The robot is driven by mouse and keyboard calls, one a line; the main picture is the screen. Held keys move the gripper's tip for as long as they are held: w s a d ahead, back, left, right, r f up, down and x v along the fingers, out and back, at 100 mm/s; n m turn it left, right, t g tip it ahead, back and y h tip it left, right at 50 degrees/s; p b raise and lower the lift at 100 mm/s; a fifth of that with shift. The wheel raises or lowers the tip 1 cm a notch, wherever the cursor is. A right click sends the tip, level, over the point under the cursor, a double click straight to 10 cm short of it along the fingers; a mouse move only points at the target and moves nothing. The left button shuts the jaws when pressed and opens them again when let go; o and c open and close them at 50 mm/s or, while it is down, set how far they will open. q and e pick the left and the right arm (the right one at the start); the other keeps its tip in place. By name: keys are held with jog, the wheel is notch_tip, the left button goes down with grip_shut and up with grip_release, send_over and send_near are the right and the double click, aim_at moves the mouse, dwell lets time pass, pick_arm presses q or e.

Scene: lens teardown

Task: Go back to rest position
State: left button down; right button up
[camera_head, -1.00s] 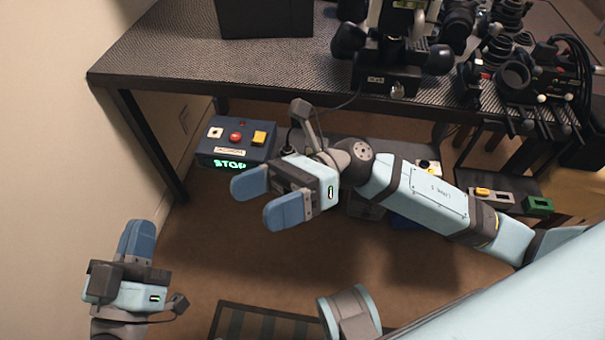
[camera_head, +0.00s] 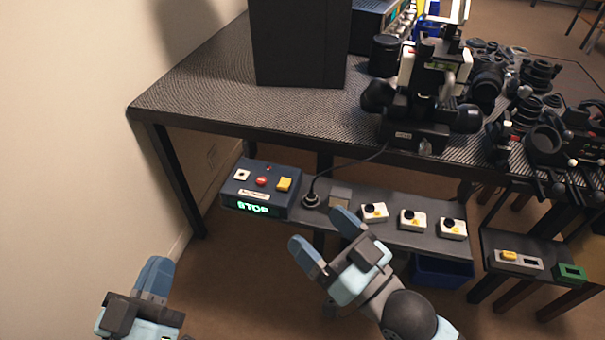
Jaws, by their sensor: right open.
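My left gripper (camera_head: 154,280) is at the lower left, its blue fingers pointing up the picture. Its two fingers overlap from this angle, so I cannot tell whether it is open or shut. My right gripper (camera_head: 321,231) is at the lower middle, its two blue fingers apart with nothing between them. It shows in front of the low shelf, below the control box (camera_head: 260,190) and to its right. The control box has a red button, a yellow button and a green "STOP" display.
A dark textured table (camera_head: 215,95) holds a black box (camera_head: 300,40), a microscope-like device (camera_head: 420,100) and several lens parts. The low shelf (camera_head: 400,236) bears several white switch boxes. A blue bin (camera_head: 440,271) is under it. The wall (camera_head: 60,150) is at the left.

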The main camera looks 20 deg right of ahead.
pick_arm(q)
jog(key=shift+r, duration=0.15)
pick_arm(e)
jog(key=shift+r, duration=0.1)
pick_arm(q)
jog(key=s+a+r+g+y+p, duration=0.4)
jog(key=a+r+g+y+p, duration=0.1)
jog(key=p, duration=3.2)
jog(key=a+g+y, duration=0.1)
jog(key=a+g, duration=0.1)
jog(key=shift+a, duration=0.4)
pick_arm(e)
jog(key=s+d+r+g+h, duration=0.3)
jog(key=d+r+g+h, duration=0.2)
jog(key=d+g+h, duration=0.1)
jog(key=shift+s+d+g, duration=0.4)
jog(key=shift+d+g, duration=0.2)
jog(key=shift+d, duration=0.3)
jog(key=shift+r, duration=0.1)
